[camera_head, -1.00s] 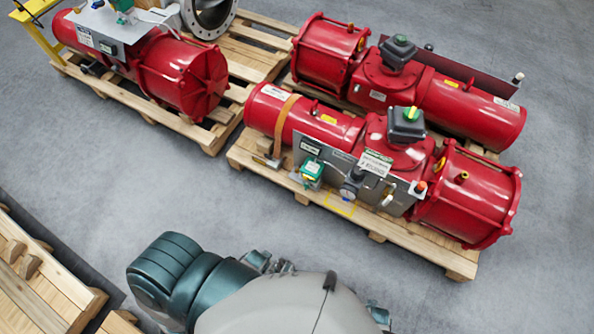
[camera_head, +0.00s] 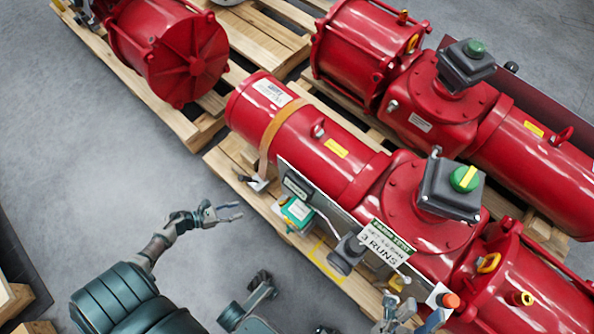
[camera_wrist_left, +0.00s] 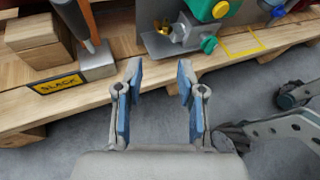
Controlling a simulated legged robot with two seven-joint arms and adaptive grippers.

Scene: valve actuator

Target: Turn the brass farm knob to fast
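A small brass-coloured part (camera_wrist_left: 162,27) shows at the top of the left wrist view, beside the green-topped unit on a metal bracket; I cannot read a "fast" mark on it. In the head view the green-topped unit (camera_head: 297,212) sits at the front of the red actuator (camera_head: 345,160), and the brass part is too small to make out. My left gripper (camera_head: 228,212) is open and empty, in front of the pallet and left of the unit. Its two blue-padded fingers (camera_wrist_left: 157,95) are apart in the wrist view. My right gripper (camera_head: 412,316) appears open at the bottom edge, near the panel's right end.
The wooden pallet (camera_head: 232,170) bears the actuator and a panel with a "3 RUNS" sign (camera_head: 383,243). Grey floor (camera_head: 120,180) is clear at left.

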